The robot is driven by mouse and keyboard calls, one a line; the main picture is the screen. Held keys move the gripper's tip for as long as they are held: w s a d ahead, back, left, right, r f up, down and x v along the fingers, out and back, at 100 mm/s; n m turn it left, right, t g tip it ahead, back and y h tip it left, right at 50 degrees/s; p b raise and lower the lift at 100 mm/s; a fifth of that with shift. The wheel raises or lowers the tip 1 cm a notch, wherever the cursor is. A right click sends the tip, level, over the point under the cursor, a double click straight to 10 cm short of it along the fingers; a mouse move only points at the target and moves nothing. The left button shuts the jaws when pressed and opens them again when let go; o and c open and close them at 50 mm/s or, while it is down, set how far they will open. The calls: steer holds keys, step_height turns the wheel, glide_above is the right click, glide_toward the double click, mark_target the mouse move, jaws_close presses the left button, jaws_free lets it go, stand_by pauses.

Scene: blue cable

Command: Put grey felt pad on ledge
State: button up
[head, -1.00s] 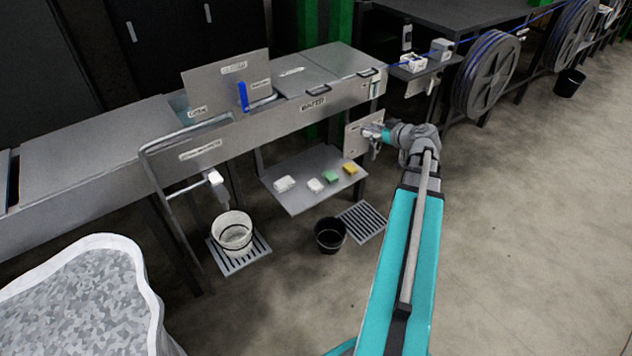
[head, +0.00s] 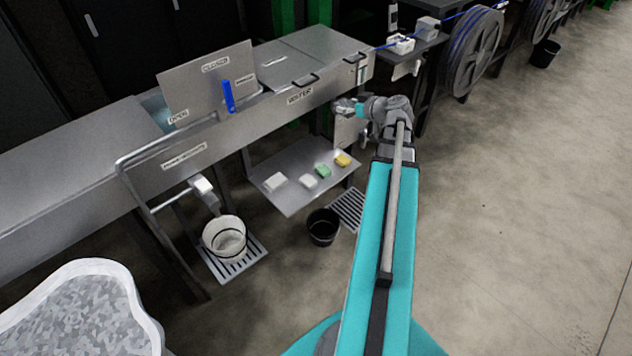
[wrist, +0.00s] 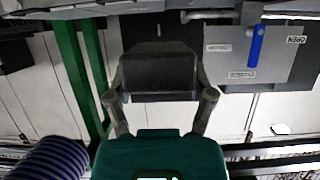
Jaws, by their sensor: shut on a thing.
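My gripper (wrist: 162,97) is shut on the grey felt pad (wrist: 160,72), a dark ribbed block spanning the space between its two fingers in the wrist view. In the head view my gripper (head: 346,106) is in front of the right end of the long steel trough, above the low shelf; the pad is too small to make out there. The low grey shelf (head: 292,200) under the trough carries two white blocks, a green one (head: 323,171) and a yellow one (head: 342,159). I cannot tell whether this shelf is the ledge.
The steel trough (head: 250,128) has a raised lid panel (head: 205,82) with a blue handle. Cable reels (head: 475,52) stand at upper right. The floor at right is clear.

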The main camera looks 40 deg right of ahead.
stand_by(0.4)
steer(key=d+f+b, duration=0.3)
steer(key=f+b, duration=1.1)
steer(key=d+f+b, duration=0.3)
steer(key=f+b, duration=1.2)
steer(key=shift+w+d, duration=0.35)
steer(key=shift+d, duration=0.05)
steer(key=w+a+f+b, duration=0.5)
steer(key=w+f+b, duration=0.4)
steer(key=w, duration=0.3)
steer(key=shift+a, duration=0.2)
steer(key=shift+f, duration=0.15)
